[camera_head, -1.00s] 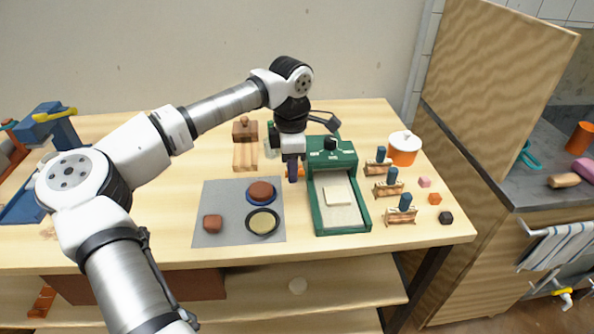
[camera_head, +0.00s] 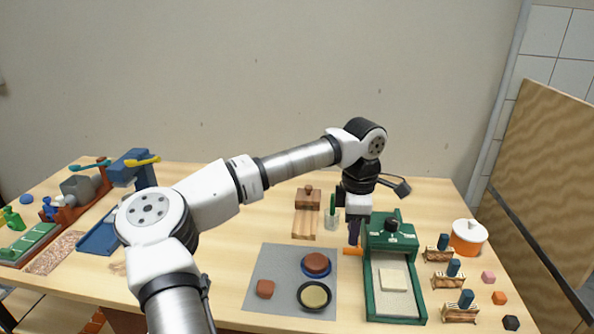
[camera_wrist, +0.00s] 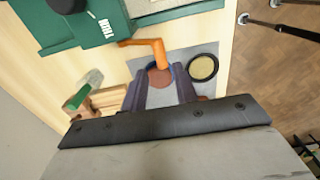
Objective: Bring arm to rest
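My gripper (camera_head: 354,238) points down above the table, just left of the green press (camera_head: 394,308). In the wrist view my gripper (camera_wrist: 160,72) has its two dark fingers apart, with nothing held between them. An orange bent piece (camera_head: 352,251) lies beside the press; it also shows in the wrist view (camera_wrist: 152,45), beyond the fingertips. My arm reaches out from the lower left over the table, bent at the elbow. The tips' exact height above the table is hard to tell.
A grey mat (camera_head: 268,285) holds a reddish disc (camera_head: 316,263), a black-rimmed dish (camera_head: 314,296) and a brown lump (camera_head: 265,288). Right are small wooden stands (camera_head: 460,313) and an orange pot (camera_head: 468,238).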

